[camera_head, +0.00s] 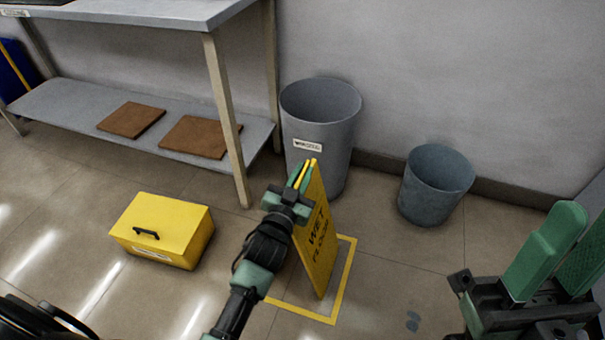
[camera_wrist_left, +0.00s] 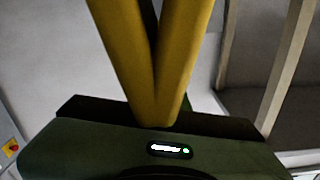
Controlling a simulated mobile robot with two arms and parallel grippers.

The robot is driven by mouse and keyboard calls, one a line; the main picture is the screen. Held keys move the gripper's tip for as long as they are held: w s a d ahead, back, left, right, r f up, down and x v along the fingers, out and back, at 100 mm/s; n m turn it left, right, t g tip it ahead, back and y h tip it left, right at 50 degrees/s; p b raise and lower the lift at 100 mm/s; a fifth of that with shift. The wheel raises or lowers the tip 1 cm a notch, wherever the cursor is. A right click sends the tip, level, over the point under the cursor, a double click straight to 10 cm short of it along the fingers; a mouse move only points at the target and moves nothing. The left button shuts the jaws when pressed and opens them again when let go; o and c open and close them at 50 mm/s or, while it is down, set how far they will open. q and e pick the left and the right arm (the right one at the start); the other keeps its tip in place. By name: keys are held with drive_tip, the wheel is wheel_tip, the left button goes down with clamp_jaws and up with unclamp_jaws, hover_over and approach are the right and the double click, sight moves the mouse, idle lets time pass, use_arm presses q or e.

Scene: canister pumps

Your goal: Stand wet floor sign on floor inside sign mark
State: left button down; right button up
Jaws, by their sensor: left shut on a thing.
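The yellow wet floor sign (camera_head: 316,236) stands upright at the middle of the head view, with its lower edge over the yellow square sign mark (camera_head: 345,275) on the floor. I cannot tell whether its foot touches the floor. My left gripper (camera_head: 300,178) is shut on the top of the sign. In the left wrist view the sign's two yellow panels (camera_wrist_left: 156,70) spread apart in a V from the gripper (camera_wrist_left: 158,118). My arm hides the left part of the mark. My right gripper (camera_head: 553,262) is at the lower right, its two green fingers apart with nothing between them.
A tall grey bin (camera_head: 322,125) stands just behind the sign. A smaller grey bin (camera_head: 436,186) stands to the right by the wall. A yellow box (camera_head: 165,229) with a black handle is on the floor at left. A shelved table (camera_head: 75,98) stands at the back left.

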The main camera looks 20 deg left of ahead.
idle(0.3)
use_arm(q)
drive_tip(key=c, duration=1.3)
unclamp_jaws()
drive_tip(key=shift+f, duration=0.1)
